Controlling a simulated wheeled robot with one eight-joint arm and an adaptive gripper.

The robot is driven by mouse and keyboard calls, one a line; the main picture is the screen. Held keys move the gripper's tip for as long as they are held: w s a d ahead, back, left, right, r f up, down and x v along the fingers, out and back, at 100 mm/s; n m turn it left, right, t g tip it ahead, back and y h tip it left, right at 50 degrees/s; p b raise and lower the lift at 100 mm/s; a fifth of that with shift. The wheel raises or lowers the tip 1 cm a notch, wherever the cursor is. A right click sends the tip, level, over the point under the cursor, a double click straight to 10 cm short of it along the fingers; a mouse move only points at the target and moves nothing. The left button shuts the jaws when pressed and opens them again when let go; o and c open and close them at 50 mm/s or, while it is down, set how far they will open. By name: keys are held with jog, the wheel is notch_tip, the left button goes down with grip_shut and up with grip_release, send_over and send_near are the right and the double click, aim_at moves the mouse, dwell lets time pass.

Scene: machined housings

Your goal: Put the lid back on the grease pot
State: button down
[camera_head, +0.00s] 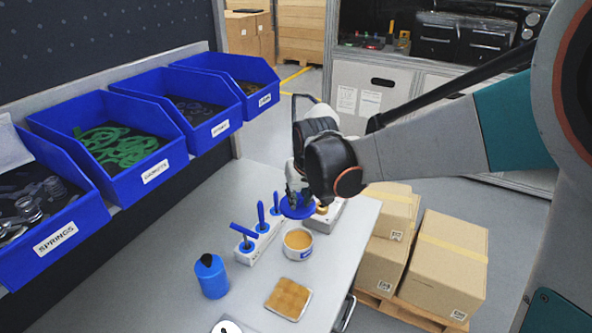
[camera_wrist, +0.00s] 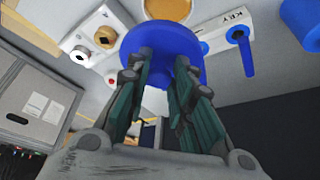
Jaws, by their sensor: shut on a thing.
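The blue round lid (camera_head: 298,207) is held in my gripper (camera_head: 297,190), above the bench and a little behind the grease pot (camera_head: 298,243). The pot is a small white tub with a blue label, open, with tan grease inside. In the wrist view the fingers of my gripper (camera_wrist: 163,75) are closed on the middle of the blue lid (camera_wrist: 190,48). The grease pot (camera_wrist: 168,8) shows at the top edge there, partly hidden by the lid. The lid is apart from the pot.
A grey block with round fittings (camera_head: 325,215) lies behind. Blue bins (camera_head: 125,145) line the left; cartons (camera_head: 448,265) stand right.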

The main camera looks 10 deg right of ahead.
aim_at(301, 211)
notch_tip(301, 211, down, 7)
jog(key=shift+s+r+b, duration=0.1)
jog(key=shift+s+b, duration=0.05)
jog(key=shift+b, duration=0.25)
jog(key=shift+f+b, duration=2.25)
jog(key=shift+f, duration=0.85)
jog(key=shift+f+b, duration=0.15)
jog(key=shift+b, duration=0.25)
jog(key=c, duration=1.3)
grip_release()
jog(key=shift+o, duration=0.4)
jog(key=o, duration=0.4)
